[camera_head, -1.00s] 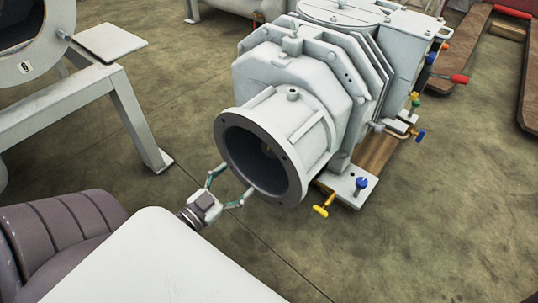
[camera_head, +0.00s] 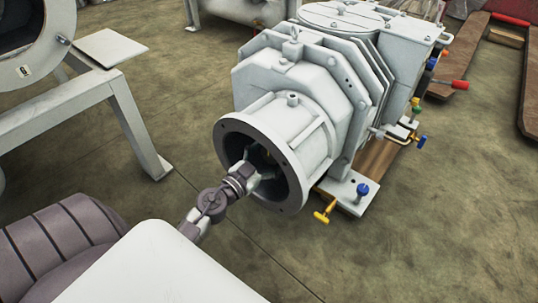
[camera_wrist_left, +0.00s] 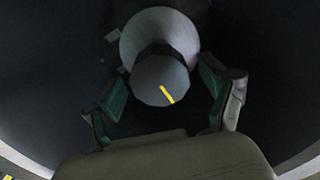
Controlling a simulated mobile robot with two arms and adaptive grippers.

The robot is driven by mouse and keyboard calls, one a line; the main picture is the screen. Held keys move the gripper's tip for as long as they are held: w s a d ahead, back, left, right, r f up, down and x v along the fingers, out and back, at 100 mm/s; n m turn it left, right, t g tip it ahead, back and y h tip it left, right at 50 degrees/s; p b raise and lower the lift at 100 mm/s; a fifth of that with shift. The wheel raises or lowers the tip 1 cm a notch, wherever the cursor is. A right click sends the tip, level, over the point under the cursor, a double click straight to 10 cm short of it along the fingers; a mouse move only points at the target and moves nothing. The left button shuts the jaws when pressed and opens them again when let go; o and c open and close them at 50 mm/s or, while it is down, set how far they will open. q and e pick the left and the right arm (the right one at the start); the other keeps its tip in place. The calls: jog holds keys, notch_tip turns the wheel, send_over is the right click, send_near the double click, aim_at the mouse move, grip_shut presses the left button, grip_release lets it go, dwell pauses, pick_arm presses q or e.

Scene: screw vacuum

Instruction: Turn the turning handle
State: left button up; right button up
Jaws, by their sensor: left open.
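The vacuum pump is a large pale grey machine with a round open flange (camera_head: 292,188) facing me in the head view. My left gripper (camera_head: 257,160) reaches into the flange opening, and its fingers are mostly hidden there. In the left wrist view a grey round shaft end with a yellow line (camera_wrist_left: 162,80) sits in the dark bore; it looks like the turning handle. The open left gripper (camera_wrist_left: 168,100) has one green-padded finger on each side of the shaft end. Whether a finger touches it cannot be told. My right gripper is not in view.
The flange rim surrounds my left gripper closely. A yellow valve handle (camera_head: 324,212) and a blue knob (camera_head: 362,190) stick out below and right of the flange. A grey metal frame (camera_head: 125,110) stands to the left. The floor at the lower right is clear.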

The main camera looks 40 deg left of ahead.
pick_arm(q)
jog(key=shift+c, duration=0.3)
jog(key=c, duration=1.1)
